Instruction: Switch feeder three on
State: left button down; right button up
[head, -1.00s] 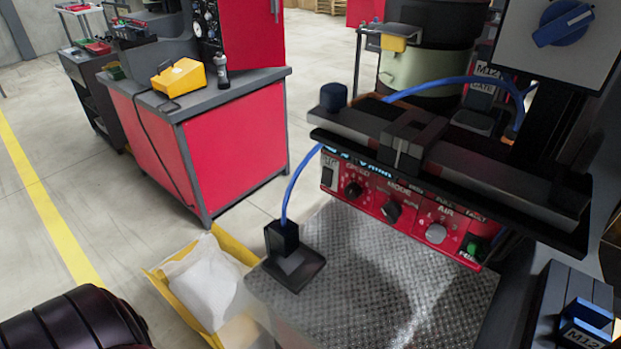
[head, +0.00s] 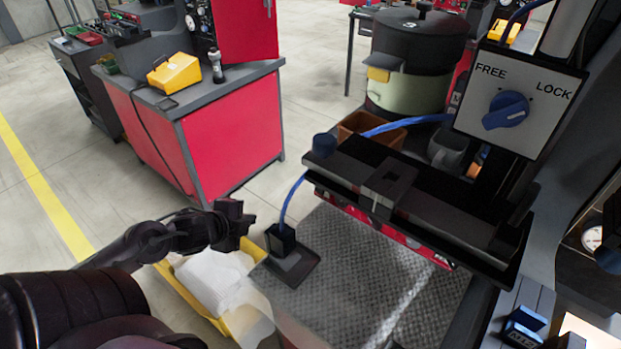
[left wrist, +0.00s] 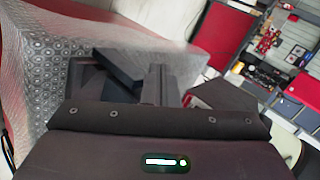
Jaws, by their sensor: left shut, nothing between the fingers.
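My left gripper (head: 236,222) reaches in from the left in the head view, shut and empty. It is left of the feeder stand, near the black block with the blue cable (head: 290,255). In the left wrist view its dark fingers (left wrist: 160,85) show close up. The red control panel (head: 428,250) shows only as a thin strip under the black track (head: 410,195); its switches and knobs are hidden. A dark bowl (head: 415,45) on a pale green base stands behind, with a small white mark that may be a 3. My right gripper is not in view.
A grey panel with a blue knob (head: 505,110) reads FREE and LOCK. A metal tread plate (head: 370,290) lies below the track. A yellow tray (head: 175,290) with a white bag (head: 212,280) is at lower left. A red cabinet (head: 230,140) stands behind. Floor is clear at left.

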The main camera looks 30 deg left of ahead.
pick_arm(q)
jog(key=d+r+m+t+h+p, duration=0.1)
jog(key=d+r+m, duration=0.3)
jog(key=d+r, duration=0.4)
notch_tip(320, 180, up, 2)
jog(key=shift+w+d+r+h, duration=0.2)
jog(key=shift+w+d+h, duration=0.1)
jog(key=shift+h, duration=0.1)
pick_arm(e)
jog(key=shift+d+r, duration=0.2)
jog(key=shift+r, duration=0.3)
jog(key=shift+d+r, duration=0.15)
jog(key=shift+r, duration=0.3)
pick_arm(q)
jog(key=b, duration=0.2)
send_near(318, 192)
jog(key=f, duration=0.2)
jog(key=shift+w+d+f, duration=0.1)
jog(key=shift+w+f, duration=0.1)
jog(key=shift+w, duration=0.55)
jog(key=shift+w+d+f, duration=0.1)
jog(key=shift+w+f, duration=0.1)
jog(key=shift+w, duration=0.6)
jog(key=shift+w+f, duration=0.2)
jog(key=shift+w, duration=0.55)
jog(key=shift+w+f, duration=0.1)
jog(key=shift+w, duration=0.2)
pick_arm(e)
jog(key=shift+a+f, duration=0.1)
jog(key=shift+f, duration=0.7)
